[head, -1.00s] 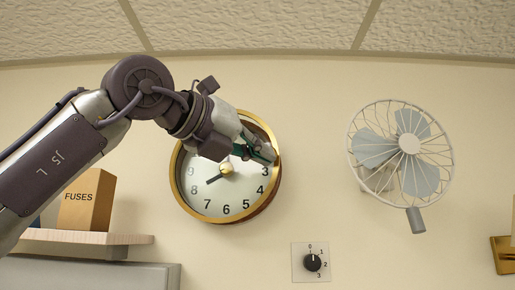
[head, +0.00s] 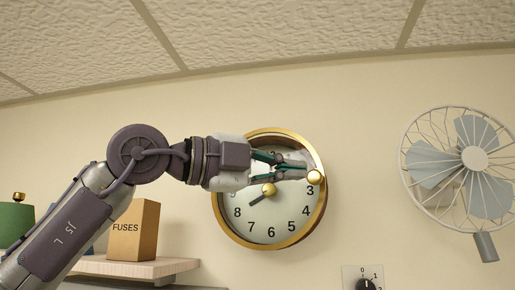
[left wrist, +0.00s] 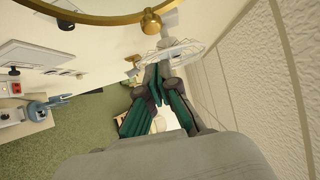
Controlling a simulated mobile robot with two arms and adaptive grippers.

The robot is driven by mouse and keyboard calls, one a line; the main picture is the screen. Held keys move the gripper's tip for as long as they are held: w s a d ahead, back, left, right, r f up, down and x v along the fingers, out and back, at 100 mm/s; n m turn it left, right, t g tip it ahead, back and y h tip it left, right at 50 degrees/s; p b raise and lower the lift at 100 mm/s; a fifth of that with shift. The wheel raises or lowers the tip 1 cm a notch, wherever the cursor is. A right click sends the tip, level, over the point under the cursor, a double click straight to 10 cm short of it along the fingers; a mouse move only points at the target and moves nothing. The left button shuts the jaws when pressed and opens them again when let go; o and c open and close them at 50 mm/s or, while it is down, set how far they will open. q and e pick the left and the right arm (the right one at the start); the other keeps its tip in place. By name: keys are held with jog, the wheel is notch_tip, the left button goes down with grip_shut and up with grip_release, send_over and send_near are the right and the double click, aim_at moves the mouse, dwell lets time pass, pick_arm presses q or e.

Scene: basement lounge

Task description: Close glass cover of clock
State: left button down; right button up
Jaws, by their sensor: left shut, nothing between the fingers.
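The round wall clock (head: 241,223) has a white face with black numerals and a gold rim. A round gold knob (head: 315,177) sits on the rim's right side. The rim (left wrist: 85,17) and knob (left wrist: 151,22) also show at the top of the left wrist view. My left gripper (head: 304,172) is shut and empty, in front of the clock's upper right face, its tips just left of the knob in the head view. It hides some numerals. In the left wrist view the shut fingers (left wrist: 157,78) are apart from the knob. I cannot tell how far the glass cover stands open. My right gripper is not in view.
A wall fan (head: 473,160) is at the right. A rotary dial (head: 366,284) is below the clock. A fuses box (head: 134,232) stands on a shelf (head: 165,269) at lower left. The textured ceiling (head: 280,30) is above. The wall between clock and fan is clear.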

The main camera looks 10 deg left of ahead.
aim_at(320, 177)
pick_arm(q)
jog(key=w+p, duration=0.1)
jog(key=w+d+p, duration=0.1)
jog(key=w, duration=0.1)
jog(key=w+p, duration=0.1)
jog(key=shift+w+d+r, duration=0.1)
jog(key=shift+w+d, duration=0.25)
jog(key=shift+d, duration=0.15)
